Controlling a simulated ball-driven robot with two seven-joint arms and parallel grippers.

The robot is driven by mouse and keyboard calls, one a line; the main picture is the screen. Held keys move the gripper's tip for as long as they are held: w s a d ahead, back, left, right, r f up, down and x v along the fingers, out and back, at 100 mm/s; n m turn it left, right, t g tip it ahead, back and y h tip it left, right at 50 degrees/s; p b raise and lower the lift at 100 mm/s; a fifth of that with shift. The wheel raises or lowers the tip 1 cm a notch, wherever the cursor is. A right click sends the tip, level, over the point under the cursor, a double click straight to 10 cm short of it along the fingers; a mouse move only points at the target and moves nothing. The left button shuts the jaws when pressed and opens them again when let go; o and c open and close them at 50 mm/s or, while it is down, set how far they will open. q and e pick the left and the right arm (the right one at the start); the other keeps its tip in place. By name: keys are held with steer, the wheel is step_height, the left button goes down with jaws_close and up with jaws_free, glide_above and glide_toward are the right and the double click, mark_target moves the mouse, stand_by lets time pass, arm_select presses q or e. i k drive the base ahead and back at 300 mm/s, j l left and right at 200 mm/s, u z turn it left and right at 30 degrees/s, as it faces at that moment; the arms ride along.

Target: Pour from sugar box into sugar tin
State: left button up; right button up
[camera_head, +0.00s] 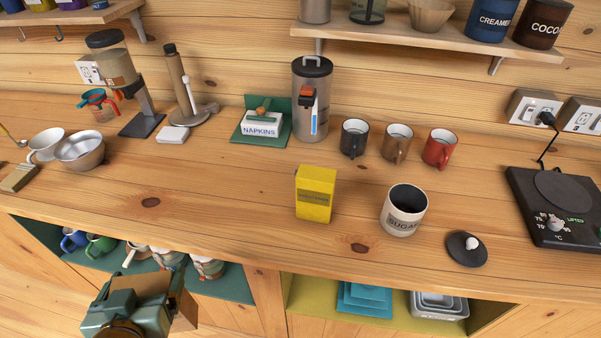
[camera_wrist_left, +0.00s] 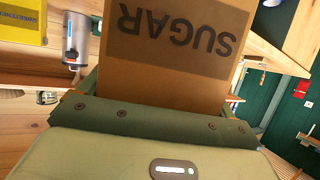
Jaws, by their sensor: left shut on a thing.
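The sugar tin (camera_head: 402,222), a cream can labelled SUGAR with a dark inside, stands upright and open on the counter right of centre. A dark round lid (camera_head: 460,257) with a white knob lies to its right. My left gripper (camera_head: 176,290) is in front of the counter at lower left, well left of and apart from the tin. It is shut on the brown sugar box (camera_head: 186,315). In the left wrist view the sugar box (camera_wrist_left: 165,72) fills the top middle, its SUGAR label upside down. The box's top end is out of that view. My right gripper is in no view.
A yellow box (camera_head: 314,195) stands left of the tin. Open shelves (camera_head: 270,290) lie below the counter edge. The counter's left middle is clear.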

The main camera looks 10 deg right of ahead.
mark_target(404, 208)
steer(key=l+z, duration=0.35)
steer(key=k+l+z, duration=0.1)
steer(key=z, duration=0.25)
steer(key=l+z, duration=0.15)
steer(key=l, duration=0.45)
steer(key=l+z, duration=0.1)
steer(key=l, duration=0.5)
steer(key=i+l+z, duration=0.15)
steer(key=l, duration=0.85)
steer(key=i+l, duration=0.1)
steer(key=l, duration=0.3)
